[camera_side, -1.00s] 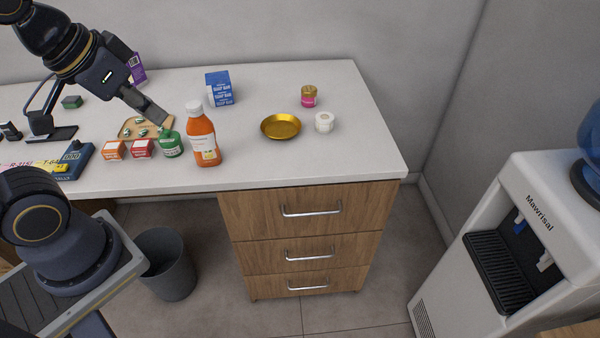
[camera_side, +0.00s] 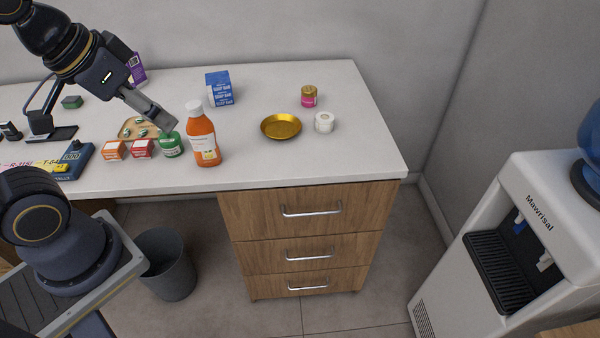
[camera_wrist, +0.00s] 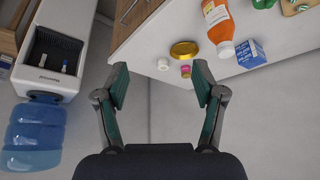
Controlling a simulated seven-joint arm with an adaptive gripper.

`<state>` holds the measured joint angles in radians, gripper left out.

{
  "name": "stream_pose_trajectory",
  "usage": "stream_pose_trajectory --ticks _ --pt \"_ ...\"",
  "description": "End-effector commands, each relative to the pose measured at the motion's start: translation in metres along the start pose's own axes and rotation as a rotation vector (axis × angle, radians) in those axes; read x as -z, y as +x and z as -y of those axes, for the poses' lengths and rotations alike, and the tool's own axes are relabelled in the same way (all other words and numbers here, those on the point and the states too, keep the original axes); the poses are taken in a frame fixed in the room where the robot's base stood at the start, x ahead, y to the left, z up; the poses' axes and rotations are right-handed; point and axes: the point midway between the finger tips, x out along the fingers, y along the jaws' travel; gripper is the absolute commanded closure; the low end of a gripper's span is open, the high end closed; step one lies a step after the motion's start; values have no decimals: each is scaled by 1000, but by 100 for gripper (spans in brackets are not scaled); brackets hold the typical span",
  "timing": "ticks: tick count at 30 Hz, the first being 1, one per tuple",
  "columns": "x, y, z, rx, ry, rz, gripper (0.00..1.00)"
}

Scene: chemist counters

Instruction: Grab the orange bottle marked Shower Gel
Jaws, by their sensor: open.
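The orange bottle (camera_side: 203,139) with a white cap and a pale label stands upright on the white counter; its label text is too small to read. In the wrist view the orange bottle (camera_wrist: 219,25) is at the top right, beyond the fingertips. My gripper (camera_side: 170,122) is above the counter, just left of the bottle's cap in the side view, apart from it as far as I can tell. In the wrist view my gripper (camera_wrist: 160,85) has its two fingers wide apart with nothing between them.
A green bottle (camera_side: 171,144) and small red boxes (camera_side: 142,148) stand left of the orange bottle. A blue-white box (camera_side: 219,89) is behind it. A gold dish (camera_side: 281,127), a white roll (camera_side: 324,122) and a pink-labelled jar (camera_side: 309,96) are to the right. The front right counter is clear.

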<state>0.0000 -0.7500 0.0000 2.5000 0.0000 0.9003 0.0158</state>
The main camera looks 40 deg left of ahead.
Motion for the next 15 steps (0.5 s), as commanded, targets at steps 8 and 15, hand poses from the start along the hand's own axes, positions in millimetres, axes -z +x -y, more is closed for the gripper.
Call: stream_pose_trajectory --ticks 8,15 --pt "55 -13 22 -30 167 -9 31" --pt "95 5 113 6 24 56 31"
